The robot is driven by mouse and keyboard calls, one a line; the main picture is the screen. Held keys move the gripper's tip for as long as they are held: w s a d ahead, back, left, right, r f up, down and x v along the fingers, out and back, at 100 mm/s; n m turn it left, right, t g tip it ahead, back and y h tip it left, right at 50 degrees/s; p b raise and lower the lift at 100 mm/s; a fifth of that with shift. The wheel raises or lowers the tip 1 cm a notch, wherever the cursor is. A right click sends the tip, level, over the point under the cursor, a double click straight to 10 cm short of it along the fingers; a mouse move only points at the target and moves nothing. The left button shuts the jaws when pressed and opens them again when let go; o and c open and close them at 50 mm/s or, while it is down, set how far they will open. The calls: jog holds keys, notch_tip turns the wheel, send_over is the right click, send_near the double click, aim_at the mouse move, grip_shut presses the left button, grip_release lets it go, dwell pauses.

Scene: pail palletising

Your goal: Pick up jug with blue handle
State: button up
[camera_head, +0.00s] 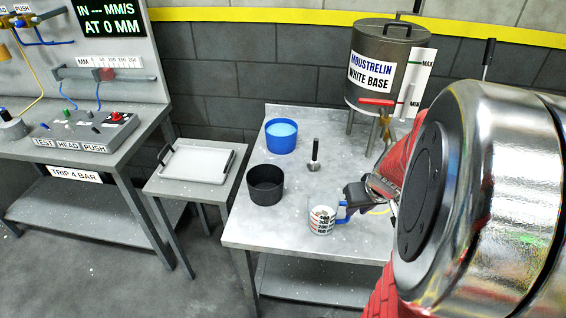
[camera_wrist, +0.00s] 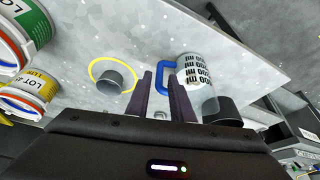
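The jug (camera_head: 321,220) is a clear-and-white cup with black print and a blue handle (camera_head: 342,212). It stands upright near the front edge of the steel table, handle facing right. My gripper (camera_head: 352,198) is low over the table at the handle side, partly hidden by my arm. In the wrist view the jug (camera_wrist: 197,78) is just right of the fingers, and the blue handle (camera_wrist: 163,78) shows at the gap between the fingertips (camera_wrist: 160,80). The fingers are apart. I cannot tell whether they touch the handle.
A black tub (camera_head: 266,184), a blue tub (camera_head: 281,136) and an upright dark-handled tool (camera_head: 314,155) stand on the table (camera_head: 240,225). A tank (camera_head: 380,65) is behind. The wrist view shows a grey cup (camera_wrist: 113,80) in a yellow ring and labelled pails (camera_wrist: 25,95) at left.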

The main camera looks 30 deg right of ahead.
jog(key=shift+x, duration=1.2)
jog(key=shift+w+x, duration=0.2)
jog(key=shift+x, duration=2.45)
jog(key=shift+r, duration=0.15)
grip_shut()
